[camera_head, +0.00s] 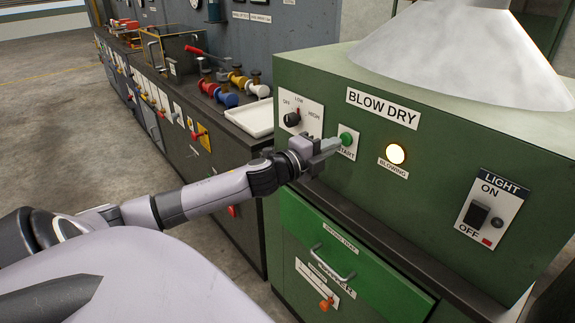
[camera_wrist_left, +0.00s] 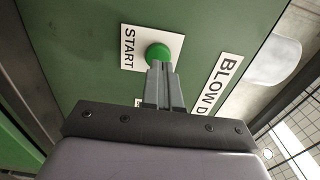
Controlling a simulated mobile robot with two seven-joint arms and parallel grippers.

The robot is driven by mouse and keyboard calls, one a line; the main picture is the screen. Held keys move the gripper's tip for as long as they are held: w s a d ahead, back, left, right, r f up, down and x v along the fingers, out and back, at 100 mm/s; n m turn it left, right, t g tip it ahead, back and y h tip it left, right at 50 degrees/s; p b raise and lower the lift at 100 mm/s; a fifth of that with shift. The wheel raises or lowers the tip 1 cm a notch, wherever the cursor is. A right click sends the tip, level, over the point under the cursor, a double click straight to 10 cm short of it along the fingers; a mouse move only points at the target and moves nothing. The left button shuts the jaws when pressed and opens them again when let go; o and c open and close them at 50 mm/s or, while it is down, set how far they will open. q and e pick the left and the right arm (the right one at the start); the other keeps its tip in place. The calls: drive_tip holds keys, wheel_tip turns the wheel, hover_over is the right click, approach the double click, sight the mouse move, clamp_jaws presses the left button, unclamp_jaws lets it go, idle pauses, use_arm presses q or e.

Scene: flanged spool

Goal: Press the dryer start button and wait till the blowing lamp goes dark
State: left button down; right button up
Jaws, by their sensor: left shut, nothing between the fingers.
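The green dryer cabinet (camera_head: 425,125) stands at the right and carries a BLOW DRY label. Its green start button (camera_head: 346,139) sits on a white START plate; the button also shows in the left wrist view (camera_wrist_left: 157,53). The blowing lamp (camera_head: 396,154) glows pale yellow. My left gripper (camera_head: 333,146) is shut and empty, with its fingertips at the button's lower edge. In the left wrist view the closed fingers (camera_wrist_left: 159,68) overlap the button's edge; I cannot tell whether they press it. My right gripper is not in view.
An OFF/LOW/HIGH knob (camera_head: 292,119) is left of the button. A light switch (camera_head: 478,216) is at the right. A white cone hood (camera_head: 462,50) stands on top. A green drawer (camera_head: 345,260) lies below. A white tray (camera_head: 250,117) and valves sit on the bench behind.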

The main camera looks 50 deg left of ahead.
use_arm(q)
drive_tip(key=s+a+b, duration=0.1)
drive_tip(key=s, duration=0.9)
drive_tip(key=shift+s+f+b, duration=0.2)
drive_tip(key=shift+s+b, duration=0.1)
drive_tip(key=shift+s, duration=0.1)
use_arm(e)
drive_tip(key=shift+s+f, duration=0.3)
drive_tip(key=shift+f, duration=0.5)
use_arm(q)
drive_tip(key=s+d+f+n+g+y, duration=0.1)
drive_tip(key=s+d+f+n+g, duration=0.25)
drive_tip(key=f, duration=0.65)
drive_tip(key=s+d+f+n+g, duration=0.15)
drive_tip(key=s+f+n, duration=0.35)
drive_tip(key=f, duration=0.5)
drive_tip(key=s+d+f+n+g, duration=0.1)
drive_tip(key=s+d+f+n, duration=0.3)
drive_tip(key=d, duration=0.4)
drive_tip(key=s+d+f+n+g+h, duration=0.1)
drive_tip(key=s+d+f+n, duration=0.3)
drive_tip(key=d+f, duration=0.2)
drive_tip(key=shift+s+d+f+g+h, duration=0.3)
drive_tip(key=shift+d+f, duration=0.1)
drive_tip(key=shift+d, duration=0.5)
